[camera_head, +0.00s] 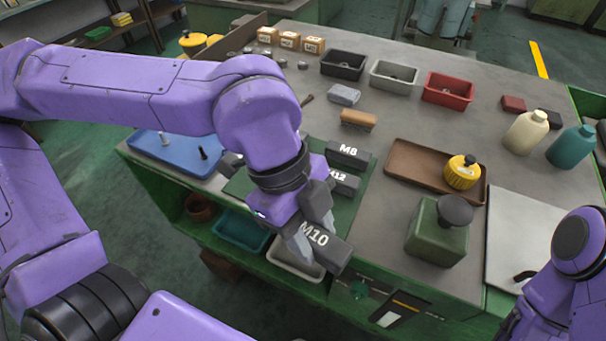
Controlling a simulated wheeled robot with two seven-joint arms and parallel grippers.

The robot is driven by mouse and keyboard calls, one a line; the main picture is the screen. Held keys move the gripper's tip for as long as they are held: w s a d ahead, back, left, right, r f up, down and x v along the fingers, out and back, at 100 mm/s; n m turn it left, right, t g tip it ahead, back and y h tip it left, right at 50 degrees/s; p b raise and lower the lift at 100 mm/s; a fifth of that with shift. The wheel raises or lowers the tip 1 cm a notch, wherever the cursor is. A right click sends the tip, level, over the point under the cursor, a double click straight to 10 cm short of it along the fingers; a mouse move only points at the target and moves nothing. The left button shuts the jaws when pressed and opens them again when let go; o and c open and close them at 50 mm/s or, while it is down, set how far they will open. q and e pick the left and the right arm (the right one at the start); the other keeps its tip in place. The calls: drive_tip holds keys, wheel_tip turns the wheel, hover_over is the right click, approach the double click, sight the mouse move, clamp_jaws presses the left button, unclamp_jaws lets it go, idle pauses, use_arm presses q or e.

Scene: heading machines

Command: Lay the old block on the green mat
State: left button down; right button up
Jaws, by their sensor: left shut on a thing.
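My left gripper (311,228) is shut on a dark grey block marked M10 (326,252). It holds this block at the front edge of the bench, over the near side of the green mat (240,186). Two more dark grey blocks, marked M8 (347,154) and M12 (345,183), sit at the mat's right part. My left arm hides much of the mat. No label in view says which block is old. My right arm shows at the lower right, but its gripper is not in view.
A blue tray (150,151) lies left. Black, grey and red bins (448,89) stand behind.

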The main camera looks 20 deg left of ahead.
use_arm(q)
drive_tip(key=shift+s+n+t, duration=0.4)
drive_tip(key=shift+s+n, duration=0.05)
drive_tip(key=shift+n, duration=0.55)
drive_tip(key=w+p, duration=0.1)
drive_tip(key=p, duration=0.1)
drive_tip(key=w+p, duration=0.1)
drive_tip(key=shift+w+a+p, duration=0.2)
drive_tip(key=shift+a+p, duration=0.05)
drive_tip(key=shift+p, duration=0.1)
drive_tip(key=w+f, duration=0.3)
drive_tip(key=w+a+f+p, duration=0.1)
drive_tip(key=w+f, duration=0.2)
drive_tip(key=w, duration=0.1)
drive_tip(key=w+a+f+p, duration=0.1)
drive_tip(key=w+f, duration=0.1)
drive_tip(key=w, duration=0.1)
drive_tip(key=shift+w+a+f, duration=0.15)
drive_tip(key=shift+w+f, duration=0.1)
drive_tip(key=shift+f, duration=0.15)
drive_tip(key=shift+w+f+p, duration=0.2)
drive_tip(key=shift+f+p, duration=0.1)
drive_tip(key=shift+p, duration=0.05)
drive_tip(key=f, duration=0.3)
drive_tip(key=shift+w+a+f, duration=0.1)
drive_tip(key=shift+w+f, duration=0.1)
drive_tip(key=shift+f, duration=0.15)
